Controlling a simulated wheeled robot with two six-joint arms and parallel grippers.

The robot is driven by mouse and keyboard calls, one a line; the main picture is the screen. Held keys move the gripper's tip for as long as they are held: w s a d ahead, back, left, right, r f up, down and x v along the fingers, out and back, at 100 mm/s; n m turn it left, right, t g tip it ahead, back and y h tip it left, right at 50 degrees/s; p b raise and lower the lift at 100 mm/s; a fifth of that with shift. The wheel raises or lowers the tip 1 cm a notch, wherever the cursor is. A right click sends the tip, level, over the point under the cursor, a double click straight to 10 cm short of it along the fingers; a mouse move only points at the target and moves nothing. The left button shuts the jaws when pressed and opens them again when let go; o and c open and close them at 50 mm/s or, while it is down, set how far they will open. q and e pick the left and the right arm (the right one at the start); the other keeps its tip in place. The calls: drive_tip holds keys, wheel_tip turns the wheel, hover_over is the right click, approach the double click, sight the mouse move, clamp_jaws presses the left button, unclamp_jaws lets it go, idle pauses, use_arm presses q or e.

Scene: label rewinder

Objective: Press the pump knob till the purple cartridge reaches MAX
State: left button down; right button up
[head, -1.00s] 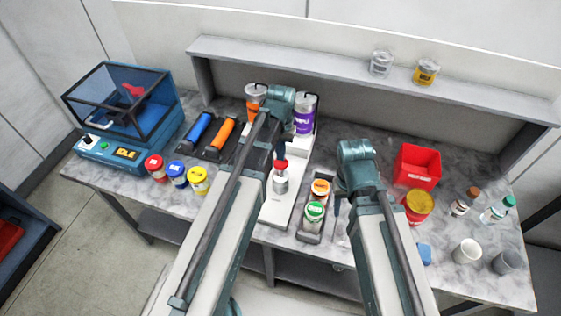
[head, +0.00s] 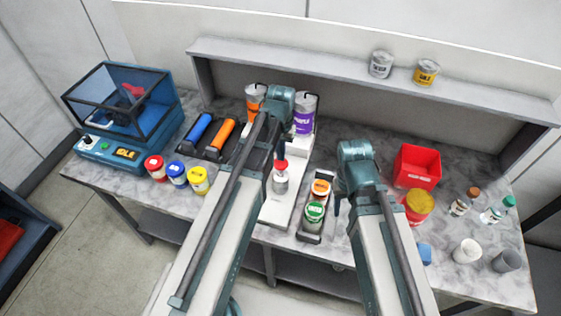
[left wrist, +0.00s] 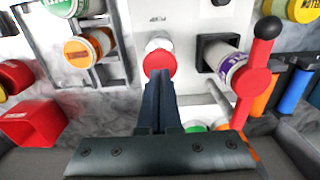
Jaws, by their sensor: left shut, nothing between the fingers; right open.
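The pump's red knob (head: 281,164) sits on a pale pump body on the white base (head: 272,213). My left gripper (head: 280,152) is shut and empty, with its fingers pointing down at the knob. In the left wrist view the shut fingertips (left wrist: 161,76) overlap the near edge of the red knob (left wrist: 158,63); whether they touch it I cannot tell. The purple cartridge (head: 304,120) stands upright behind the pump, and its purple label shows in the left wrist view (left wrist: 234,66). I cannot read its level or a MAX mark. My right gripper (head: 338,204) is open, right of the jar rack.
A rack (head: 305,232) with orange and green jars stands right of the pump. A red lever (left wrist: 250,85) with a black ball is close to my left gripper. Coloured jars (head: 176,172) stand left, and a red bin (head: 417,166), bottles and cups stand right.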

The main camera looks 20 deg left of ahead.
use_arm(q)
drive_tip(key=shift+f, duration=0.2)
idle(0.4)
drive_tip(key=shift+f+b, duration=1.5)
drive_tip(key=shift+b, duration=0.2)
drive_tip(key=shift+f, duration=0.2)
drive_tip(key=shift+r, duration=0.1)
wheel_tip(320, 180, up, 4)
drive_tip(key=p, duration=0.3)
drive_tip(key=shift+p, duration=0.3)
drive_tip(key=shift+f, duration=0.2)
drive_tip(key=shift+f, duration=0.15)
